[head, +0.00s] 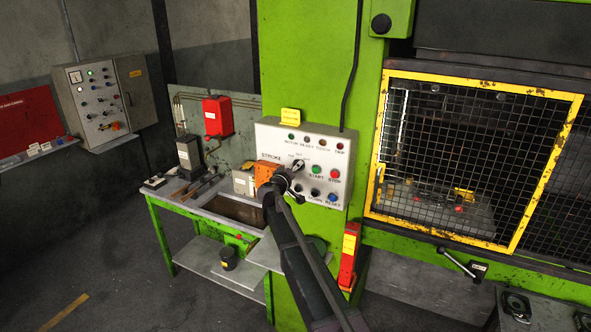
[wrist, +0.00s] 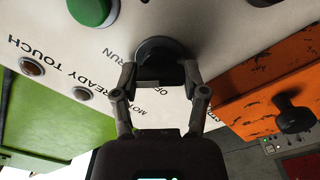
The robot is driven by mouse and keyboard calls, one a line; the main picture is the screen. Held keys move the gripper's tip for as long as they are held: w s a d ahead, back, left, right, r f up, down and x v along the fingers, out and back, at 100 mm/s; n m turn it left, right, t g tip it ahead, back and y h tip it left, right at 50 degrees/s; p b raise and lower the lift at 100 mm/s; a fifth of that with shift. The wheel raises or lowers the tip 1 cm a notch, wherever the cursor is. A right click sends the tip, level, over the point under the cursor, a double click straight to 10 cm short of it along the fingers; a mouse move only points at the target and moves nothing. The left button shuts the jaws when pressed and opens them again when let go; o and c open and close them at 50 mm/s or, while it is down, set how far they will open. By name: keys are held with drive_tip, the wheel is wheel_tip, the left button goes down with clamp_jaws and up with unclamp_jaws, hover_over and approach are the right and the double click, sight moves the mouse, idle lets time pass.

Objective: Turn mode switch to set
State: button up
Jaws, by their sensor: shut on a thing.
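The mode switch is a round black knob (wrist: 160,50) on the pale control panel (head: 325,150), with printed words around it in the wrist view; I read RUN and part of OFF. In the head view the switch (head: 298,165) sits above my gripper (head: 291,182), under small lettering. In the wrist view my gripper (wrist: 160,72) has a finger on each side of the knob and is shut on it. The fingers partly hide the knob, and I cannot tell which word it points to.
An orange plate (head: 266,172) with a black knob (wrist: 293,112) stands out beside the switch, close to my gripper. A green START button (head: 317,169) and a red STOP button (head: 335,174) sit to the right. The press's yellow-framed mesh guard (head: 518,238) is further right.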

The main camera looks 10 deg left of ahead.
drive_tip(key=n, duration=0.4)
drive_tip(key=shift+n, duration=1.9)
drive_tip(key=o, duration=1.2)
drive_tip(key=shift+c, duration=0.2)
drive_tip(key=v, duration=1.2)
